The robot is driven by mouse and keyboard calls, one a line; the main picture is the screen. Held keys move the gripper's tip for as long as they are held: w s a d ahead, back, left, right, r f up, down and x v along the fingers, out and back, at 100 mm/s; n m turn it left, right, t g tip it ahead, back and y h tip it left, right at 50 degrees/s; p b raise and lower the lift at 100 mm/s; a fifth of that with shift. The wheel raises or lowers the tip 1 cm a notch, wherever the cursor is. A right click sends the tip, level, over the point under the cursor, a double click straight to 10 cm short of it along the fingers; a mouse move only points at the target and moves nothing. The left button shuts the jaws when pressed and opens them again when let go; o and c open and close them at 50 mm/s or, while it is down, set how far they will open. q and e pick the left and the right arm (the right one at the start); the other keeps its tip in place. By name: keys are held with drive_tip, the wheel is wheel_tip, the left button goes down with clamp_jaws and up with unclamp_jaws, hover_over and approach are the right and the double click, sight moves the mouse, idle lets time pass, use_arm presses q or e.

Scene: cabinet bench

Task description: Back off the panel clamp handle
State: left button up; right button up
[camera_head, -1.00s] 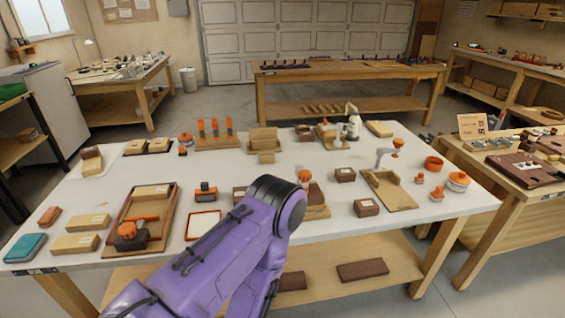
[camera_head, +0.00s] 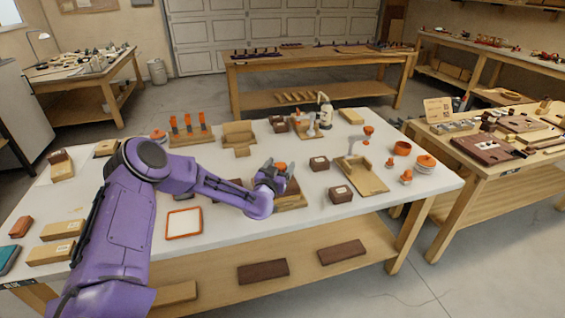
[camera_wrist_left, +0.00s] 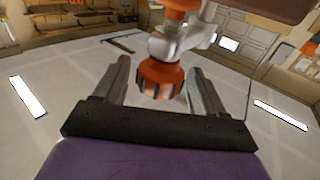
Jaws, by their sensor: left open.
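The clamp handle is an orange ribbed knob (camera_wrist_left: 157,78) in the left wrist view, below a grey metal clamp body (camera_wrist_left: 172,44). It lies between the two fingers of my left gripper (camera_wrist_left: 160,84), with the fingers apart on either side. I cannot tell whether either finger touches it. In the head view my left gripper (camera_head: 279,176) is over the middle of the bench, and a bit of orange (camera_head: 281,165) shows at its fingers. A wooden base (camera_head: 292,199) lies just under it, partly hidden by the hand. My right gripper is not in view.
Dark blocks (camera_head: 340,194) stand just right of my gripper. Another clamp with an orange top (camera_head: 367,131) stands on a board farther right. An orange-rimmed tray (camera_head: 184,223) lies to the left. The white bench front (camera_head: 235,241) is bare.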

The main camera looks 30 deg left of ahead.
use_arm(q)
drive_tip(key=shift+x, duration=1)
drive_tip(key=c, duration=1)
drive_tip(key=shift+n+y, duration=0.3)
drive_tip(key=shift+y, duration=0.1)
